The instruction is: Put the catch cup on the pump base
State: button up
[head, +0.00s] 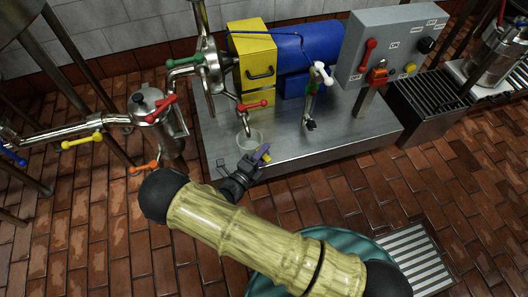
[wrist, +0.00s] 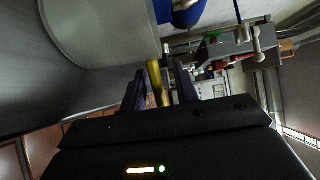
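The catch cup (head: 249,139) is a pale grey, see-through cup. It appears upright on the metal top of the pump base (head: 345,132), near its left front, below a red-handled outlet. In the wrist view the cup (wrist: 100,35) is large and close at the upper left. My gripper (head: 262,155) is at the cup's front right, low by the plate's front edge. In the wrist view its two dark fingers (wrist: 160,88) stand apart, with a narrow yellow bar (wrist: 155,80) between them beside the cup. Whether the bar belongs to the cup is unclear.
A red lever (head: 253,105) sits above the cup. A yellow box (head: 252,62) and blue motor (head: 308,45) stand behind. A white-handled valve (head: 321,74) and a grey control box (head: 390,45) are to the right. Pipes with coloured levers run left.

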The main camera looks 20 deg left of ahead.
jog(key=p+v, duration=0.4)
jog(key=v, duration=0.7)
jog(key=shift+s, duration=0.2)
jog(key=shift+w, duration=0.1)
jog(key=w+d+r+m+g+h, duration=0.1)
jog(key=w+d+r+m+g, duration=0.1)
jog(key=d+r+m+g, duration=0.65)
jog(key=w+d+r+m+g+h, duration=0.25)
jog(key=d+m+g, duration=0.65)
jog(key=m, duration=0.7)
jog(key=s+d+r+m+t+y, duration=0.2)
jog(key=d+r+m+y, duration=0.8)
jog(key=m, duration=1.5)
jog(key=d+r+t, duration=0.1)
jog(key=d+r, duration=0.4)
jog(key=shift+s+r, duration=0.15)
jog(key=shift+r, duration=0.1)
